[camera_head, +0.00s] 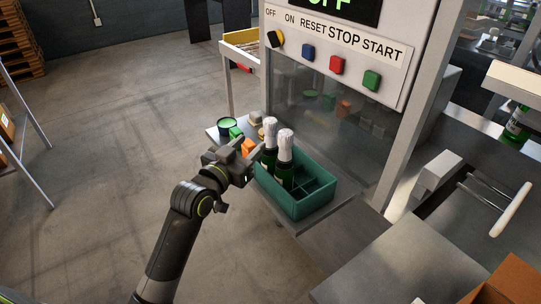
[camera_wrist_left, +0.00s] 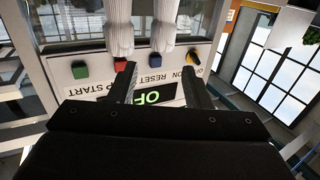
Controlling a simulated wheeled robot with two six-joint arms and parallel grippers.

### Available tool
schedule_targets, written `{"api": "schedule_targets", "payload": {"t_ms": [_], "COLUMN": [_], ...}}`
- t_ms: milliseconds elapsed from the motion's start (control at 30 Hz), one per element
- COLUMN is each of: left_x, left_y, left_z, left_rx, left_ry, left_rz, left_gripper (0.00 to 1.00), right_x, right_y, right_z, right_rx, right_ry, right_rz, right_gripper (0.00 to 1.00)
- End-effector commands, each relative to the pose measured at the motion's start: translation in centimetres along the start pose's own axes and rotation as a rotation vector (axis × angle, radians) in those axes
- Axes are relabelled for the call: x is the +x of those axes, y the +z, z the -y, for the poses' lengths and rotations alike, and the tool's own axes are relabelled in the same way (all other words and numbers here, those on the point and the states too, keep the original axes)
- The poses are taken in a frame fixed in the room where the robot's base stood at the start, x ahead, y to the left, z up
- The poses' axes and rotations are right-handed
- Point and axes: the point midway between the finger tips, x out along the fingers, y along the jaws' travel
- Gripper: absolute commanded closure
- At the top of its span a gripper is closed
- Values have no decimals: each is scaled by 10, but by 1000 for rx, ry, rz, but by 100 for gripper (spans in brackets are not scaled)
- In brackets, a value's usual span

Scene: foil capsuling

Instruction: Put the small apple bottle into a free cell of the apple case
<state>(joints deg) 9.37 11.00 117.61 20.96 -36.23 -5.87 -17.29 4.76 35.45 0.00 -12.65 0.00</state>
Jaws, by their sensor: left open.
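A teal case (camera_head: 305,206) with several cells stands on a grey shelf; its front and right cells look empty. Two dark bottles with white foil tops, a rear one (camera_head: 270,135) and a front one (camera_head: 285,150), stand upright at its back left, the front one in a cell. Their labels are too small to read, so I cannot tell which is the apple bottle. My left gripper (camera_head: 254,156) is open just left of the bottles. In the left wrist view, the foil tops (camera_wrist_left: 118,35) show beyond the open fingers (camera_wrist_left: 160,88). My right gripper is not in view.
A round dark tin with green (camera_head: 227,126), a green block (camera_head: 236,133) and an orange block (camera_head: 248,147) sit behind my gripper. A machine panel with buttons (camera_head: 337,65) rises behind the case. Another green bottle (camera_head: 517,124) stands far right.

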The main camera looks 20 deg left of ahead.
Motion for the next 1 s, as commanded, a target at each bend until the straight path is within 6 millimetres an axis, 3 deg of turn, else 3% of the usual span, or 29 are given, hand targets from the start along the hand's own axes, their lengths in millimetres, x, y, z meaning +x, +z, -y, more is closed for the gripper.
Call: {"api": "schedule_targets", "payload": {"t_ms": [300,667,1000], "left_x": [52,74,112], "left_y": [-1,0,4], "left_z": [0,1,3], "left_rx": [-1,-1,-2], "left_ry": [0,0,0], "left_rz": [1,1,1], "left_gripper": [56,56,56], "right_x": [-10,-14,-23], "right_y": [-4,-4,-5], "right_z": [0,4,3], "right_rx": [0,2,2], "right_ry": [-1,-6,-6], "right_rz": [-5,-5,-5], "right_gripper": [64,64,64]}}
